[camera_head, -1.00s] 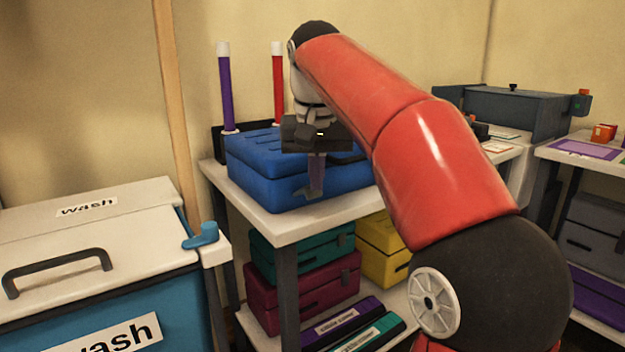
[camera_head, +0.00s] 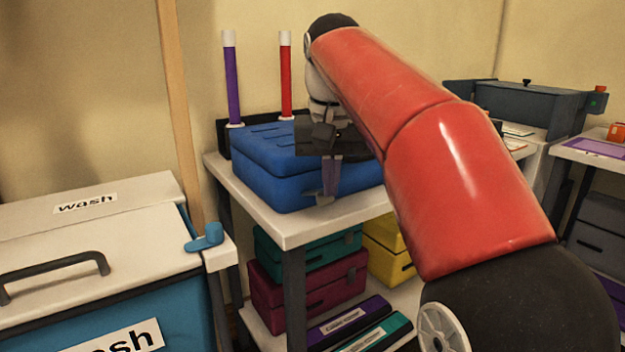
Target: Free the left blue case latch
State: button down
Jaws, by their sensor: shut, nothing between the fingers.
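The blue case (camera_head: 268,172) lies closed on the white top of a small shelf unit. My gripper (camera_head: 326,194) points down at the front face of the case, right of the middle of its visible front. Its fingers are shut with nothing seen between them. A small grey piece shows at the fingertips, and I cannot tell whether it is fingertip or latch. The left latch is not clearly visible, and my gripper and arm hide the right part of the case. Whether the fingers touch the case cannot be told.
A purple tube (camera_head: 232,85) and a red tube (camera_head: 286,80) stand behind the case. A wash bin (camera_head: 90,235) with a dark handle is at left, beside a light blue lever (camera_head: 205,238). Teal, maroon and yellow cases (camera_head: 385,262) fill the shelf below.

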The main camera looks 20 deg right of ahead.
jog(key=shift+a+r, duration=0.15)
jog(key=shift+r, duration=0.15)
notch_tip(320, 180, up, 6)
jog(key=p, duration=0.6)
jog(key=shift+s+d+r, duration=0.15)
jog(key=shift+s+d, duration=0.05)
jog(key=shift+s, duration=0.1)
jog(key=shift+t, duration=0.3)
jog(key=s+f+n+t, duration=0.1)
jog(key=s+f, duration=0.7)
jog(key=f, duration=0.3)
jog(key=s+a+f+n+t, duration=0.1)
jog(key=s+f+t, duration=0.1)
jog(key=s+f, duration=0.7)
notch_tip(320, 180, down, 3)
jog(key=shift+a+r+y, duration=0.1)
jog(key=shift+a+y, duration=0.15)
jog(key=shift+y, duration=0.05)
jog(key=shift+s+r+n, duration=0.1)
jog(key=shift+n, duration=0.2)
